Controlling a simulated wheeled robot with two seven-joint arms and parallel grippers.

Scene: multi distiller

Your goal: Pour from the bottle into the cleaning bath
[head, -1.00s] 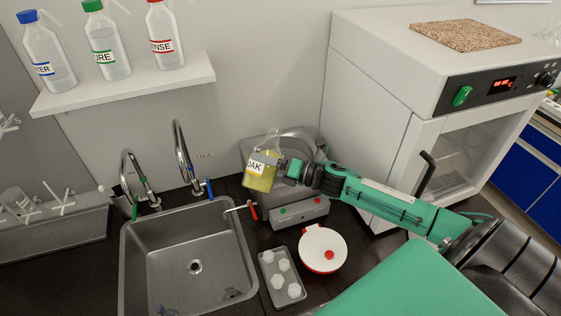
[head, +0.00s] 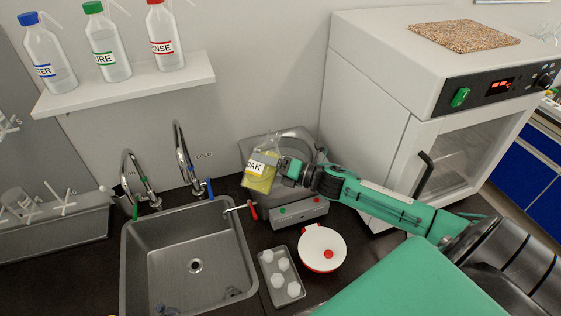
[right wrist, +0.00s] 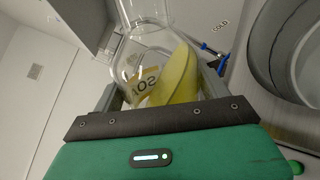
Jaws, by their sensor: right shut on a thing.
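My right gripper (head: 278,170) is shut on a clear bottle (head: 259,183) with a yellow liquid and a label that reads partly "OAK". The bottle is tilted, its neck leaning to the right in the head view. In the right wrist view the bottle (right wrist: 150,62) stands between the fingers (right wrist: 160,95), with its liquid slanted to one side. The grey metal cleaning bath (head: 301,213) has a green and a red button on its front. The bottle overlaps its left part in the head view; the bath's round opening shows beside the bottle in the right wrist view (right wrist: 300,62). No stream of liquid is visible.
A sink (head: 190,260) with two taps lies to the left. A tray with white pieces (head: 268,286) and a white-and-red round lidded dish (head: 322,246) sit in front of the bath. A white oven (head: 395,100) stands at the right. A shelf (head: 130,85) holds three bottles.

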